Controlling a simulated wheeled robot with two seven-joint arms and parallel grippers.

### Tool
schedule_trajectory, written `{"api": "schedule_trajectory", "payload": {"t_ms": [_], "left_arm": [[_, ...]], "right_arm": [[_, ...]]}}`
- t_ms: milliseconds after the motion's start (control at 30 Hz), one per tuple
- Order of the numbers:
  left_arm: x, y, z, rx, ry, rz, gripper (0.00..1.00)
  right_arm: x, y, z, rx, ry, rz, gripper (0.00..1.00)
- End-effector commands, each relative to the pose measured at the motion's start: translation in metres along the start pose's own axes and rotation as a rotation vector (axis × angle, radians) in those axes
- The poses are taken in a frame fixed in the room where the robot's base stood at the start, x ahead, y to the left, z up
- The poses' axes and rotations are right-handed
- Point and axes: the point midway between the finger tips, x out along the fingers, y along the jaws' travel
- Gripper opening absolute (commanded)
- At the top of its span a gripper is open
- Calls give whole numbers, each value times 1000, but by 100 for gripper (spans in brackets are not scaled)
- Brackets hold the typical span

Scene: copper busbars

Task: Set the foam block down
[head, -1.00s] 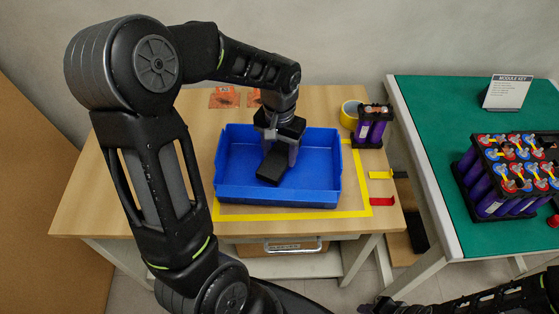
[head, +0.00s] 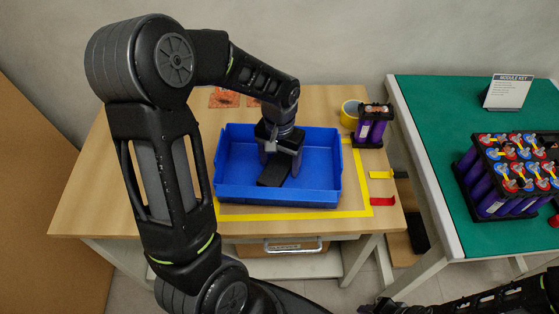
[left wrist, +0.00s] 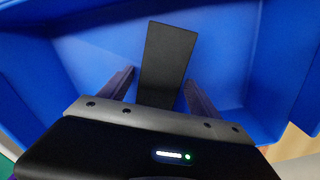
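The dark foam block (head: 273,173) lies in the blue bin (head: 280,195), apparently on its floor. My left gripper (head: 281,164) is down in the bin, with its fingers spread on either side of the block. In the left wrist view the block (left wrist: 165,60) shows between the two fingers (left wrist: 160,78), which look open; a narrow gap shows at the left finger, and I cannot tell whether the right one touches. Part of my right arm's end (head: 378,305) shows at the bottom edge; its finger state is unclear.
The bin stands inside a yellow tape outline (head: 300,213) on a wooden table. A yellow tape roll (head: 350,114) and a purple cell module (head: 372,128) stand right of it. A green-topped table (head: 440,130) holds a larger module (head: 505,180) and a sign (head: 508,92).

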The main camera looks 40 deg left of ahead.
Motion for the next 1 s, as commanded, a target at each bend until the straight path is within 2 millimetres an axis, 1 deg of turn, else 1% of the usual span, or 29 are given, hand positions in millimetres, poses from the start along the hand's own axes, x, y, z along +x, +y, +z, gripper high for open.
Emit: {"api": "schedule_trajectory", "payload": {"t_ms": [267,467,567,900,1000], "left_arm": [[-1,0,0,0,0,0,75],[-13,0,-1,0,2,0,75],[-28,0,-1,0,3,1,75],[-98,0,-1,0,4,1,75],[-112,0,-1,0,3,1,75]], "right_arm": [[-1,0,0,0,0,0,36],[-3,-1,0,0,0,0,36],[-5,-2,0,0,0,0,36],[-10,-4,0,1,0,0,36],[-10,-4,0,1,0,0,36]]}}
